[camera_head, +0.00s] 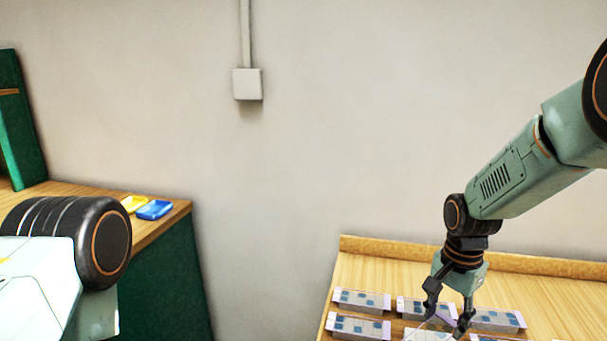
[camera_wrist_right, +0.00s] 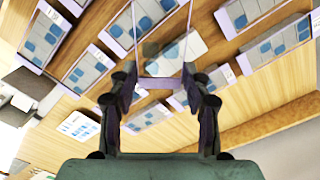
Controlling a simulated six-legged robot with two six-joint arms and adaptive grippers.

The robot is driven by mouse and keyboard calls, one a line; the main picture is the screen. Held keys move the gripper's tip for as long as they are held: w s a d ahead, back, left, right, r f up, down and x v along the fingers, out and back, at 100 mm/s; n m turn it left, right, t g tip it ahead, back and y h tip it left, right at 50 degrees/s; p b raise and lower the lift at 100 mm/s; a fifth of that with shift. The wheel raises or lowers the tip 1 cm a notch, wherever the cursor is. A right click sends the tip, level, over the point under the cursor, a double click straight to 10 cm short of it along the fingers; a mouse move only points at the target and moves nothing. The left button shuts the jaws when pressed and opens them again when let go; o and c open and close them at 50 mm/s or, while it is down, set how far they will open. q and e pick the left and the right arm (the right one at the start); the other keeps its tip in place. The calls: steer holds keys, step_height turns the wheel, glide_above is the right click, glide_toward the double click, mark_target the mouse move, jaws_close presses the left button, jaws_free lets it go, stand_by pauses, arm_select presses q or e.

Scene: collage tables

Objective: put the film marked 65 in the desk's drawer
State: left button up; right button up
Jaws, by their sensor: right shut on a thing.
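My right gripper (camera_head: 449,322) is low over the wooden table at the lower right of the head view. In the right wrist view, its two fingers (camera_wrist_right: 160,85) are shut on a clear film (camera_wrist_right: 160,68) with a thin pale purple outline. The film extends beyond the fingertips, and trays show through it. I cannot read a mark on it. A green desk (camera_head: 165,285) with a wooden top stands at the left of the head view; no drawer shows. My left gripper is not in view; only part of the left arm shows.
Several grey trays with blue squares (camera_head: 362,300) lie on the wooden table (camera_head: 375,268), close around the right gripper. A raised ledge (camera_head: 400,249) runs along its back. Yellow and blue dishes (camera_head: 154,210) sit on the desk. A gap separates desk and table.

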steer(key=s+a+n, duration=0.2)
steer(key=n, duration=0.1)
steer(key=s+a+f+n+b, duration=0.1)
steer(key=s+a+n, duration=0.1)
steer(key=s+a+n+b, duration=0.1)
steer(key=s+a+n, duration=0.1)
steer(key=a+n, duration=0.1)
steer(key=shift+s+f+n, duration=0.2)
steer(key=shift+f+n, duration=0.1)
steer(key=shift+f, duration=0.05)
steer(key=s, duration=0.1)
steer(key=s+a+n+b, duration=0.1)
steer(key=s, duration=0.1)
steer(key=s+a+n+b, duration=0.1)
steer(key=shift+s+f, duration=0.1)
steer(key=shift+s, duration=0.3)
steer(key=shift+w+r, duration=0.35)
steer(key=shift+r, duration=0.1)
steer(key=shift+w, duration=0.1)
